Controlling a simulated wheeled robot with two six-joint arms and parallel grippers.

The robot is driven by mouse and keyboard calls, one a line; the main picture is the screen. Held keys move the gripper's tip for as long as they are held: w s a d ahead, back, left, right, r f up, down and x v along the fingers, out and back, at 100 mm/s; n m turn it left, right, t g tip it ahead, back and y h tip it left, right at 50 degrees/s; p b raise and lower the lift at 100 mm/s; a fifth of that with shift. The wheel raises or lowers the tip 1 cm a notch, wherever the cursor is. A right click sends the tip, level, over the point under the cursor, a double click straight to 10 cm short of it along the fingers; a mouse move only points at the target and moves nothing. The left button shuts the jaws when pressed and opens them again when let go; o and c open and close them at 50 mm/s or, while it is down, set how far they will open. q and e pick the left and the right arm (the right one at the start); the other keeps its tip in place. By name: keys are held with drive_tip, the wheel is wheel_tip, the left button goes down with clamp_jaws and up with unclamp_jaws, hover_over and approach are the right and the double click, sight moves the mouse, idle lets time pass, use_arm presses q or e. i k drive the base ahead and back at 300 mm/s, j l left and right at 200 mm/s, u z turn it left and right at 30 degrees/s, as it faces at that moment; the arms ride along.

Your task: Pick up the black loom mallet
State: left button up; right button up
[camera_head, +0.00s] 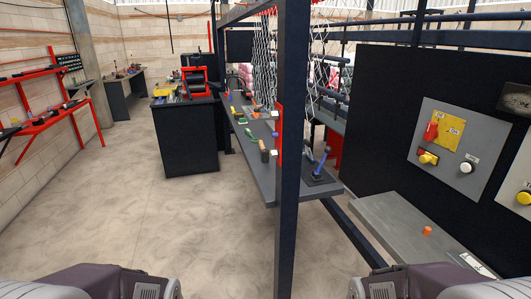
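A long grey bench (262,185) runs away from me behind a dark upright post. Several small tools lie on it. A dark-handled tool (264,151) sits near its left edge, close to the post; it may be the black loom mallet, but it is too small to tell. Right of the post, a black piece with a blue handle (322,162) stands on the near end of the bench. Neither of my grippers is in view; only parts of my arms show at the bottom left and bottom right corners.
The dark post (289,200) blocks part of the bench. Chain-link mesh (266,60) hangs above it. A grey control panel (446,147) and a low grey shelf (395,228) stand at right. A black cabinet (190,140) is farther back. The floor (150,225) at left is clear.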

sight(264, 152)
drive_tip(key=i+j+z, duration=0.1)
drive_tip(key=i+j, duration=0.7)
drive_tip(key=i, duration=0.3)
drive_tip(key=i+j+z, duration=0.1)
drive_tip(key=i+j, duration=0.85)
drive_tip(key=i, duration=0.15)
